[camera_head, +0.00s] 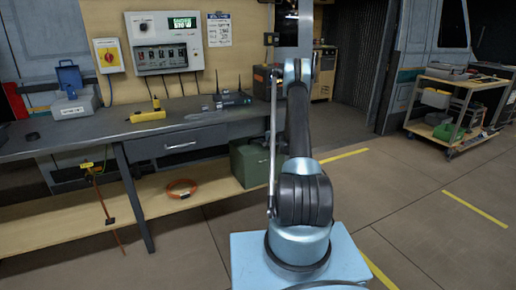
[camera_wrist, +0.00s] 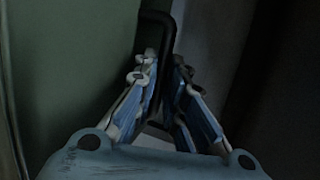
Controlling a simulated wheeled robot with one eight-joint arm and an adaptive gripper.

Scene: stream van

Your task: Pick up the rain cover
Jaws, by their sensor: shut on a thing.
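In the wrist view my gripper (camera_wrist: 165,68) has its two fingers closed around a black bent bar (camera_wrist: 157,16), which runs down between the fingertips. A dull green surface (camera_wrist: 75,70) fills the left side of that view, close beside the fingers. I cannot tell from the frames whether the bar or the green surface belongs to the rain cover. In the head view my arm stands in the middle and my gripper does not show. A green case (camera_head: 246,163) sits on the low shelf, partly behind my arm.
A workbench (camera_head: 150,128) with a drawer runs along the left wall, above a wooden shelf (camera_head: 70,234) holding an orange cable coil (camera_head: 181,188). A yellow device (camera_head: 147,115) stands on the bench. A loaded cart (camera_head: 455,100) stands at the right. The floor between is clear.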

